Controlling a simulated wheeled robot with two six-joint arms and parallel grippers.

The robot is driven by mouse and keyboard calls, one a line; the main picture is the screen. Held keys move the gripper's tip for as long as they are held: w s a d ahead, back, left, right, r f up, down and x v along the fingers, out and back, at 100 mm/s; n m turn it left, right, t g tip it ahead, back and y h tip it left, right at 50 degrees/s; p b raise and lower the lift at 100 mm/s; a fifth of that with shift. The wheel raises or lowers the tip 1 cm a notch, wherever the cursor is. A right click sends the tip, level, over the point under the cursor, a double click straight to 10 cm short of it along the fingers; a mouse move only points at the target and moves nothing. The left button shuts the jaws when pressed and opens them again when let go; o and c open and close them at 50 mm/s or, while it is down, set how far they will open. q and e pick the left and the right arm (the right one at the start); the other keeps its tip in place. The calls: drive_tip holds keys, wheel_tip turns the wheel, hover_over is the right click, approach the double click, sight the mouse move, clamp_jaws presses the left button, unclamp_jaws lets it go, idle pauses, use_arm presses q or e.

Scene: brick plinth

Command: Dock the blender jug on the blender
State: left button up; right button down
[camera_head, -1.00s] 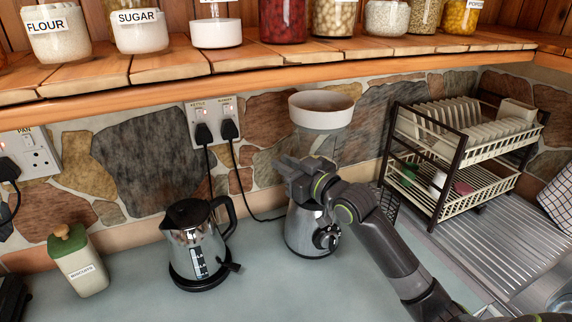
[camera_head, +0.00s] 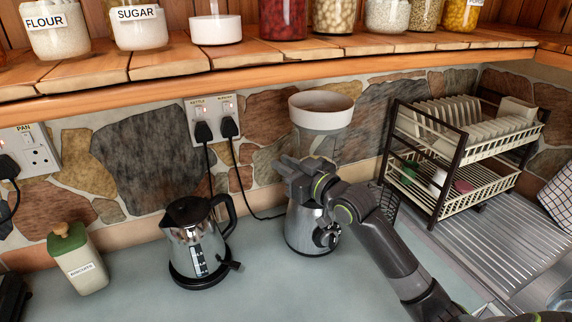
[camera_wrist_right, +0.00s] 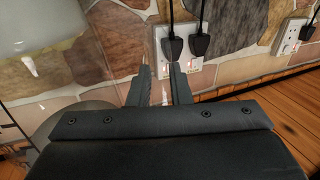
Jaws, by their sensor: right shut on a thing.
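The blender jug (camera_head: 321,112) shows in the head view as a clear body with a broad whitish top, above the blender base and against the stone wall. Its top also shows at the upper left of the wrist view (camera_wrist_right: 55,22). The blender base (camera_head: 303,232) is silver with a dark dial and stands on the counter, partly behind my right arm. My right gripper (camera_wrist_right: 160,85) is shut on the jug; the clear part between its fingers is hard to make out. The seam between jug and base is hidden by my gripper, so I cannot tell whether they touch. My left gripper is out of view.
A kettle (camera_head: 197,245) stands left of the blender, and a green-lidded biscuit tin (camera_head: 80,262) farther left. A dish rack (camera_head: 465,150) is at the right. A wooden shelf (camera_head: 270,62) with jars overhangs the counter. Plugs and cords hang from the wall socket (camera_head: 215,117).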

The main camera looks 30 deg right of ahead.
drive_tip(key=c, duration=1.6)
unclamp_jaws()
drive_tip(key=shift+s+a, duration=0.1)
drive_tip(key=shift+f, duration=0.3)
drive_tip(key=p+v, duration=0.5)
drive_tip(key=v, duration=0.6)
drive_tip(key=shift+p, duration=0.4)
drive_tip(key=shift+r, duration=0.15)
